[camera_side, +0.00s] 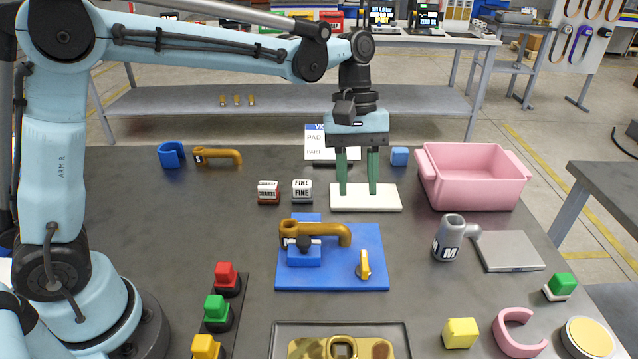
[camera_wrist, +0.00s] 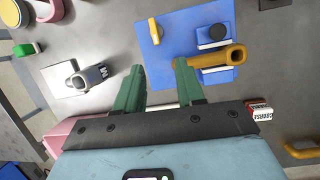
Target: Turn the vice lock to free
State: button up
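The vice is a blue base plate (camera_side: 342,275) with blue jaws (camera_side: 305,258) and a black round knob (camera_side: 304,243). A yellow lever (camera_side: 363,266), seemingly the vice lock, stands on the plate's right front part. In the wrist view the blue plate (camera_wrist: 180,62) and yellow lever (camera_wrist: 154,31) show beyond the fingertips. My gripper (camera_side: 358,190) has two green fingers, apart and empty, pointing down behind the vice, over a white pad (camera_side: 390,198); I cannot tell if they touch it. The fingers also show in the wrist view (camera_wrist: 158,68).
A pink bin (camera_side: 473,190) stands at back right, a grey mug-shaped part (camera_side: 449,240) right of the vice. Two labelled blocks (camera_side: 302,192) stand behind it. Coloured buttons (camera_side: 217,308) are front left; a tray (camera_side: 400,335) is in front. The table's left middle is clear.

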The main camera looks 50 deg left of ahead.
aim_at(364, 258)
jog(key=shift+n+g, duration=0.4)
jog(key=shift+g, duration=0.2)
jog(key=x, duration=0.4)
jog(key=w+d+x, duration=0.1)
jog(key=x, duration=0.8)
jog(key=shift+w+d+f, duration=0.1)
jog(key=shift+d, duration=0.15)
grip_shut()
